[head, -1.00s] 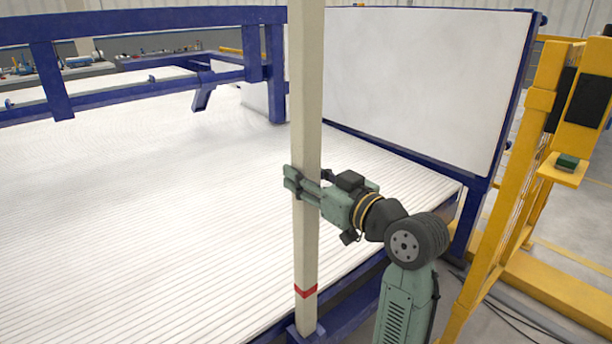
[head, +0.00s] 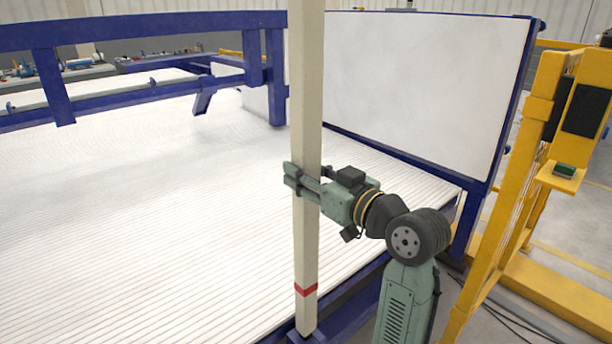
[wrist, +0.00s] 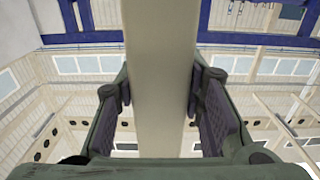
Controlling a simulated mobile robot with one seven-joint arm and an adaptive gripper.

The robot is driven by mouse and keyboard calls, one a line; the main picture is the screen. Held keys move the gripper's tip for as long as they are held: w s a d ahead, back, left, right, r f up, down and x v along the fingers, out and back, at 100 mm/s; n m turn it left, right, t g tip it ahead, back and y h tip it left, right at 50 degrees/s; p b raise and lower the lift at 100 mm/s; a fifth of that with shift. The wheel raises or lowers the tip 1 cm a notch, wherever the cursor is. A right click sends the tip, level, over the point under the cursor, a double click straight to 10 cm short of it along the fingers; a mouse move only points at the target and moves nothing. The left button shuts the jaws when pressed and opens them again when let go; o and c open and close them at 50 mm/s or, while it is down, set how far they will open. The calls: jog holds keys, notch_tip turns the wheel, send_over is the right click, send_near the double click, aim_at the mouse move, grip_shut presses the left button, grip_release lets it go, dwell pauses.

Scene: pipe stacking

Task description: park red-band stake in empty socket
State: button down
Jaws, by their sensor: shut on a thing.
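The red-band stake (head: 306,240) is a long, cream, square post with a red band near its lower end. It stands upright in the head view, and its top runs out of the frame. My gripper (head: 306,183) is shut on the stake well above the band. In the wrist view the stake (wrist: 161,80) fills the middle, with my gripper's pads (wrist: 160,100) on both sides. The stake's foot is at a blue socket (head: 299,337) at the bottom edge of the head view. I cannot tell how deep the foot sits in it.
A wide bed of white pipes (head: 130,220) lies to the left, with a blue frame (head: 150,30) above it. A white panel (head: 420,85) stands behind. A yellow guard post (head: 520,180) and a green button box (head: 565,170) are at the right.

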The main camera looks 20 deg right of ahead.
aim_at(315, 75)
jog(key=shift+r+p, duration=1.85)
jog(key=shift+r, duration=1.2)
notch_tip(315, 75, up, 6)
jog(key=p, duration=0.4)
jog(key=shift+r, duration=3)
jog(key=shift+d, duration=0.1)
